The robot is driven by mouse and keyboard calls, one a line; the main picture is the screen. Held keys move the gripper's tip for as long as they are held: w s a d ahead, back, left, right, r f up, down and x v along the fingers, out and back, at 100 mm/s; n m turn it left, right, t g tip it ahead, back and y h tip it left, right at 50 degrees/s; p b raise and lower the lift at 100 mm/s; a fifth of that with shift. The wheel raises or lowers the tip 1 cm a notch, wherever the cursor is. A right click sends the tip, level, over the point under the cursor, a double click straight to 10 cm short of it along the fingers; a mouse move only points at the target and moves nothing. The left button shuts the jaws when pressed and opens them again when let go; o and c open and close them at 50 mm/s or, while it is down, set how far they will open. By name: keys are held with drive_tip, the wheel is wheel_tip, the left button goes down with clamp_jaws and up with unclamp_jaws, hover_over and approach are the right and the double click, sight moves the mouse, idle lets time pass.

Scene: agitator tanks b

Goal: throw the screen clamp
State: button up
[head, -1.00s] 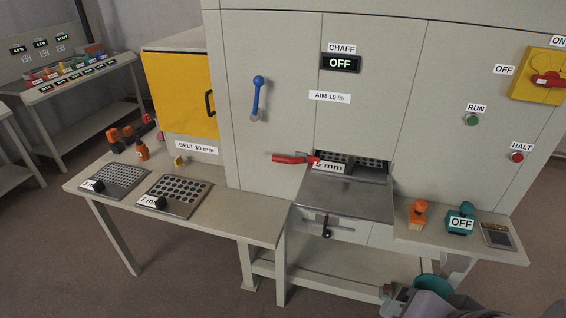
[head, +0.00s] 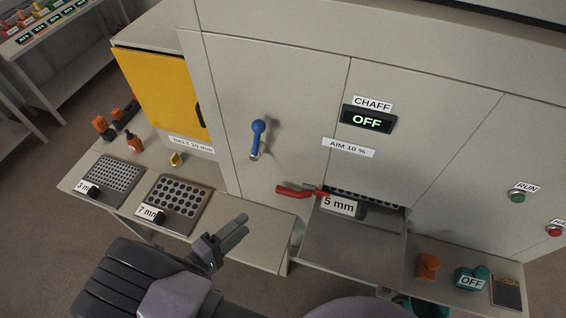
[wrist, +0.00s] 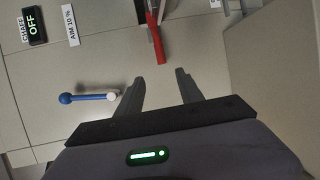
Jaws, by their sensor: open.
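The red-handled lever (head: 296,191), which I take for the screen clamp, lies roughly level at the left edge of the machine's screen slot. Its handle points left, and its other end is by the screen marked 5 mm (head: 341,206). In the wrist view the red handle (wrist: 156,46) is ahead of the fingertips, apart from them. My gripper (head: 241,224) is open and empty, below and left of the lever in the head view. Its two fingers also show spread in the wrist view (wrist: 160,78).
A blue lever (head: 257,137) is on the machine front, up and left of the red one. A side bench (head: 253,216) holds screens marked 3 mm (head: 112,174) and 7 mm (head: 180,199). The CHAFF display (head: 367,120) reads OFF. A metal tray (head: 352,240) juts out below the slot.

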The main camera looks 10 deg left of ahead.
sight(282, 194)
drive_tip(key=x, duration=1.6)
drive_tip(key=shift+w+d+f+p, duration=0.15)
drive_tip(key=shift+w+d+p, duration=0.05)
drive_tip(key=shift+d+p, duration=0.2)
clamp_jaws()
